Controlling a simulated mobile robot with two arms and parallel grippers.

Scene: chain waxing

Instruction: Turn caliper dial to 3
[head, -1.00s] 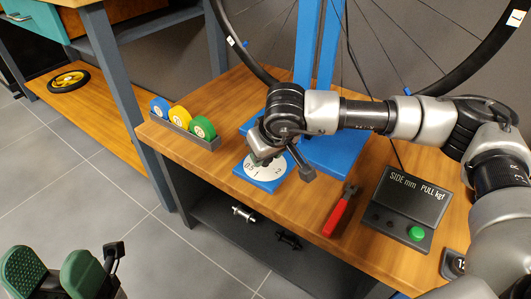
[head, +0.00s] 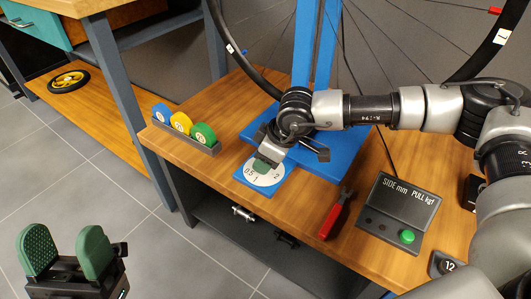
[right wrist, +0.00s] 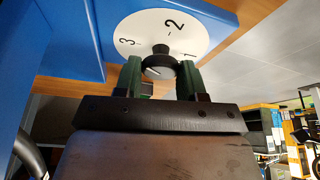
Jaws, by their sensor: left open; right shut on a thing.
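The caliper dial is a white disc (head: 262,178) on a blue plate at the bench's front edge. In the right wrist view the disc (right wrist: 200,32) shows 3, 2 and 1. My right gripper (head: 265,163) is over the disc, its green fingers shut on the dark dial knob (right wrist: 160,66). A short pale line shows on the knob; which number it marks, I cannot tell. My left gripper (head: 68,250) is open and empty at lower left, over the floor, away from the bench.
A rack with blue, yellow and green discs (head: 182,125) stands left of the dial. Red-handled pliers (head: 332,217) and a dark SIDE/PULL display box (head: 397,222) with a green button lie to the right. A blue stand with a bicycle wheel (head: 234,48) is behind.

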